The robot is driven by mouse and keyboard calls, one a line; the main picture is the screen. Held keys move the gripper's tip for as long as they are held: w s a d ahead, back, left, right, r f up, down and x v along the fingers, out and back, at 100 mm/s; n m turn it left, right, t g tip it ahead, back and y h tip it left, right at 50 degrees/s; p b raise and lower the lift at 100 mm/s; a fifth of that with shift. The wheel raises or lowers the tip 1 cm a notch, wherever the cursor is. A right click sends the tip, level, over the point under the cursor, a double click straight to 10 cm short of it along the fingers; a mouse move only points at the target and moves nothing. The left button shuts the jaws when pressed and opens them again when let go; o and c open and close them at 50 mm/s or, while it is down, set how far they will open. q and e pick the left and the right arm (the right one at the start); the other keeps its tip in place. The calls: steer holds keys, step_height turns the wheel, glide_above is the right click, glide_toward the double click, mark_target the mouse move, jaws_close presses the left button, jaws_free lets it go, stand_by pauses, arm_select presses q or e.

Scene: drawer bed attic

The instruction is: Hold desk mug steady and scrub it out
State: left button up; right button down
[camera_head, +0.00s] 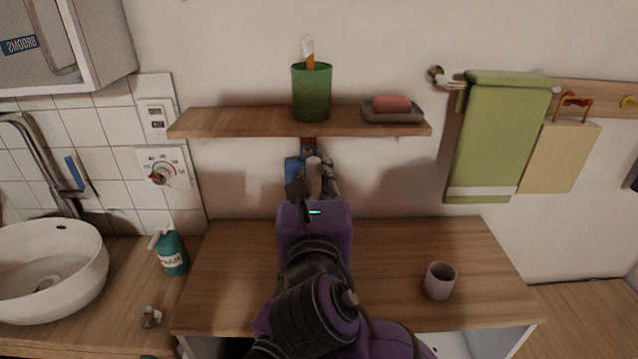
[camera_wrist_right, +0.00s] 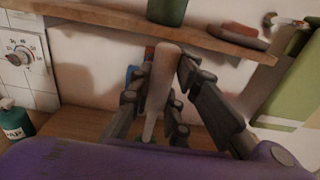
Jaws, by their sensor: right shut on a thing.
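The desk mug (camera_head: 440,281) is a small pinkish-grey cup standing upright on the right part of the wooden desktop. My right gripper (camera_head: 314,182) is below the wall shelf, near the wall, well to the left of the mug. It is shut on a pale, stick-like handle (camera_head: 314,175). In the right wrist view, the fingers (camera_wrist_right: 163,100) sit on both sides of this handle (camera_wrist_right: 158,85), which stands roughly upright. I cannot see what the handle's far end looks like. My left gripper is not in view.
The wooden shelf (camera_head: 230,122) above the gripper bears a green cup (camera_head: 311,95) and a soap dish (camera_head: 393,117). A blue item (camera_head: 292,170) is behind the gripper. A green bottle (camera_head: 171,252) and a basin (camera_head: 85,262) are left. The desktop (camera_head: 395,245) around the mug is clear.

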steer(key=shift+f, duration=4.75)
steer(key=shift+s, duration=0.15)
